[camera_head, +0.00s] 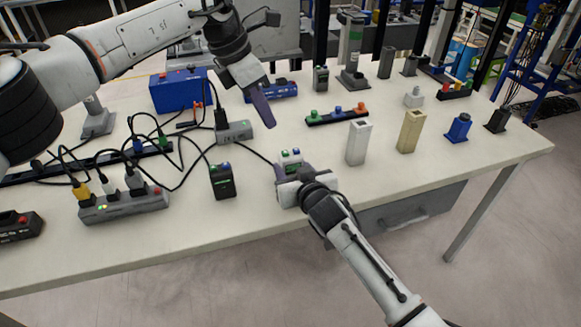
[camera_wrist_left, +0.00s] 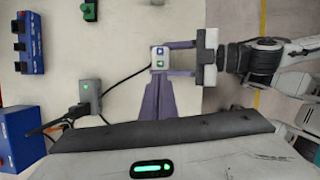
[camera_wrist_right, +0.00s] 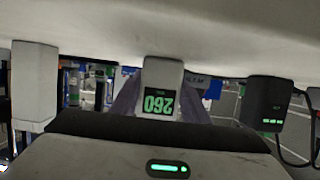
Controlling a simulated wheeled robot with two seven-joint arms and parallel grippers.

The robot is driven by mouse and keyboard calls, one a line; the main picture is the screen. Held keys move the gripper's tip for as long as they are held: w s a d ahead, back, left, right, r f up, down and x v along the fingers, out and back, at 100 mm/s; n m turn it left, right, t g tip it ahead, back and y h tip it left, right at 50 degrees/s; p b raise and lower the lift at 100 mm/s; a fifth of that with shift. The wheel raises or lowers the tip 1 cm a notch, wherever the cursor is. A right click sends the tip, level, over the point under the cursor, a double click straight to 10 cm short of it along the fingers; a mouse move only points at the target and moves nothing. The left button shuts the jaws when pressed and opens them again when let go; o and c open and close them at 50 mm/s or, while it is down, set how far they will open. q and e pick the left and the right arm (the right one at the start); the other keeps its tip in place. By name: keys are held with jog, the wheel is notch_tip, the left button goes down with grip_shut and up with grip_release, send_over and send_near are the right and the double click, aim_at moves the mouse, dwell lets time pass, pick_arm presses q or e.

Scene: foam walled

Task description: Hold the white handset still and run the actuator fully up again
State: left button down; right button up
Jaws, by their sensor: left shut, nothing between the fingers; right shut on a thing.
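The white handset (camera_head: 291,157), with one blue and one green button, is near the table's front edge. Its buttons face up in the left wrist view (camera_wrist_left: 160,58). In the right wrist view its display (camera_wrist_right: 158,103) shows green digits, apparently 260 upside down. My right gripper (camera_head: 284,170) is shut on the handset from the front. My left gripper (camera_head: 268,122) is shut and empty, above the table behind the handset; its fingertips point toward the handset in the left wrist view (camera_wrist_left: 158,85). An upright column (camera_head: 352,45) stands at the back; I cannot tell whether it is the actuator.
A cable runs from the handset to a grey box (camera_head: 234,131) with a plug in it. White (camera_head: 358,143) and beige (camera_head: 410,131) blocks stand right. A power strip (camera_head: 125,204) with tangled cables fills the left front.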

aim_at(285, 153)
pick_arm(q)
jog(key=d+m+t, duration=0.1)
jog(key=t, duration=0.1)
jog(key=d+r+m+t+h, duration=0.1)
jog(key=d+r+m+t, duration=0.1)
jog(key=t, duration=0.1)
jog(key=shift+w+t+h, duration=0.3)
jog(key=shift+w+h, duration=0.1)
jog(key=shift+f, duration=0.1)
jog(key=shift+f, duration=4.4)
jog(key=shift+f, duration=0.15)
jog(key=shift+f, duration=0.3)
jog(key=shift+f, duration=0.55)
dwell(1.6)
